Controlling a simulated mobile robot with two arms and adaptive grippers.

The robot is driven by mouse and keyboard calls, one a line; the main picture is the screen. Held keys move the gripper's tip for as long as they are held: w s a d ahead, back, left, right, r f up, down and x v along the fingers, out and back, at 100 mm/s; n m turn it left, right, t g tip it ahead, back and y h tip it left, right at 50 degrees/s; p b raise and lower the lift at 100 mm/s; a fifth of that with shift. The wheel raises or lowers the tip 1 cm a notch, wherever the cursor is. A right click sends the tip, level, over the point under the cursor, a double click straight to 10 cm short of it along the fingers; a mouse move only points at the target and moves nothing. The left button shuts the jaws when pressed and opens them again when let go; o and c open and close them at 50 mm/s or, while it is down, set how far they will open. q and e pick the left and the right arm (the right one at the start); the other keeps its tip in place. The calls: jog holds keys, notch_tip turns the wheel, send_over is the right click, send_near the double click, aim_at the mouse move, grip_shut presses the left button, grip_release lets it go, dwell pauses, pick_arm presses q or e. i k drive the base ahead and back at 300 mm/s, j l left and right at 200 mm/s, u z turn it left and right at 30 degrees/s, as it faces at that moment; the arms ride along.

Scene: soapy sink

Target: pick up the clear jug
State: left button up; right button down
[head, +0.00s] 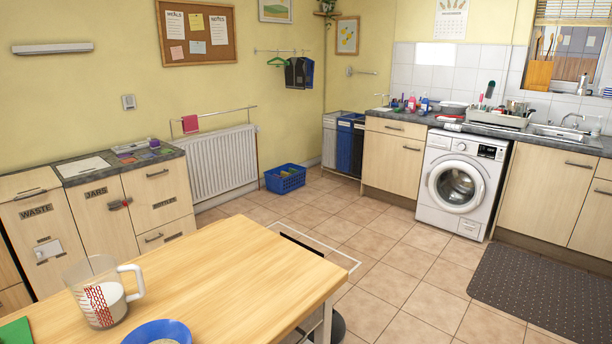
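The clear jug (96,293) stands upright on the wooden table (225,268) at the lower left of the head view. It has red markings on its side, a white handle on its right and something white inside its lower part. Neither of my grippers shows in this view. Nothing is touching the jug.
A blue bowl (157,332) sits close to the jug's right, cut off by the bottom edge. A green board (16,331) lies at the lower left corner. The table's right half is clear. A washing machine (461,183) and sink counter stand across the tiled floor.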

aim_at(94, 283)
jog(key=k+u, duration=0.1)
jog(key=u, duration=1.2)
jog(key=i+j, duration=0.05)
